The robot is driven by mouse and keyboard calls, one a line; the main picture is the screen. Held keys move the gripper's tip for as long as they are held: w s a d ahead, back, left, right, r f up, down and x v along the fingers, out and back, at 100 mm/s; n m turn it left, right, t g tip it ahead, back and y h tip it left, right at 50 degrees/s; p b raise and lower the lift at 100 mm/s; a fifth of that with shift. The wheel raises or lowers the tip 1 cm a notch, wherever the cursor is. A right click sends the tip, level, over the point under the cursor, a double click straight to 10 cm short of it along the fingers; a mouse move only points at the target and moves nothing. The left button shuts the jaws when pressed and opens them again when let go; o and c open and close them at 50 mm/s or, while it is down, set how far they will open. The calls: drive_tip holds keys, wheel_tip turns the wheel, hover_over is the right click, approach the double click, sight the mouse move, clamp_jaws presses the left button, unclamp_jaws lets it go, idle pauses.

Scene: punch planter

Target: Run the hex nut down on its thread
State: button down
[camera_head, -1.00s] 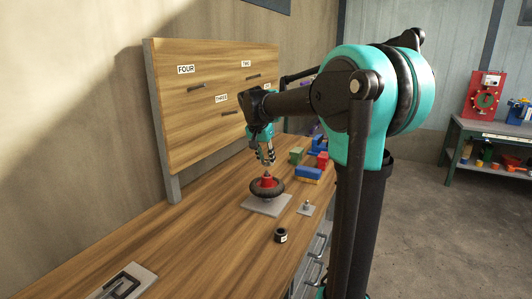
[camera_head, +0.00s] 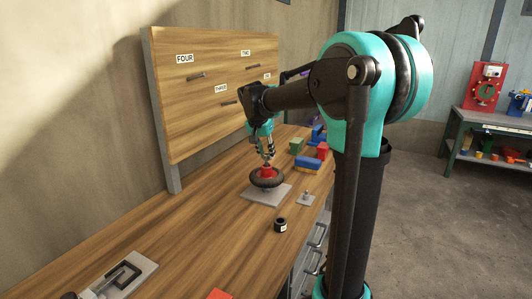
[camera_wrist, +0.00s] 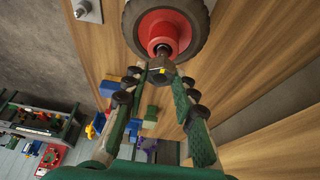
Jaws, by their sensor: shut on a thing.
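A wheel with a black tyre (camera_head: 268,183) and a red hub (camera_head: 266,173) lies flat on a grey plate (camera_head: 249,194) on the bench. In the wrist view the tyre (camera_wrist: 198,20) surrounds the red hub (camera_wrist: 150,22), with a dark threaded stud (camera_wrist: 162,48) at its centre. My gripper (camera_head: 267,160) is just above the hub. In the wrist view my gripper (camera_wrist: 162,76) is shut on the hex nut (camera_wrist: 160,70), which sits between the fingertips close to the stud's end. I cannot tell whether nut and stud touch.
A small plate with a peg (camera_head: 306,199) and a black jar (camera_head: 280,225) stand near the bench's front edge. Coloured blocks (camera_head: 309,163) lie behind the wheel. A labelled wooden board (camera_head: 225,90) stands at the back. A grey plate with a dark handle (camera_head: 127,275) lies front left.

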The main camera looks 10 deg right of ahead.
drive_tip(key=shift+f, duration=1.2)
drive_tip(key=m, duration=0.2)
drive_tip(key=m+g+h, duration=0.1)
drive_tip(key=m, duration=0.1)
drive_tip(key=shift+w+a+m, duration=0.1)
drive_tip(key=shift+w+m, duration=0.05)
drive_tip(key=shift+m, duration=0.15)
drive_tip(key=m+g, duration=0.1)
drive_tip(key=m, duration=0.1)
drive_tip(key=m+g, duration=0.1)
drive_tip(key=m, duration=0.2)
drive_tip(key=shift+w+h, duration=0.15)
drive_tip(key=shift+h, duration=0.25)
drive_tip(key=m+g, duration=0.1)
drive_tip(key=m, duration=0.2)
drive_tip(key=m+g, duration=0.2)
drive_tip(key=m, duration=0.2)
drive_tip(key=shift+w+y, duration=0.2)
drive_tip(key=shift+y, duration=0.1)
drive_tip(key=m+g+y, duration=0.1)
drive_tip(key=m, duration=0.3)
drive_tip(key=shift+d, duration=0.2)
drive_tip(key=m+y, duration=0.1)
drive_tip(key=m, duration=0.2)
drive_tip(key=shift+g, duration=0.4)
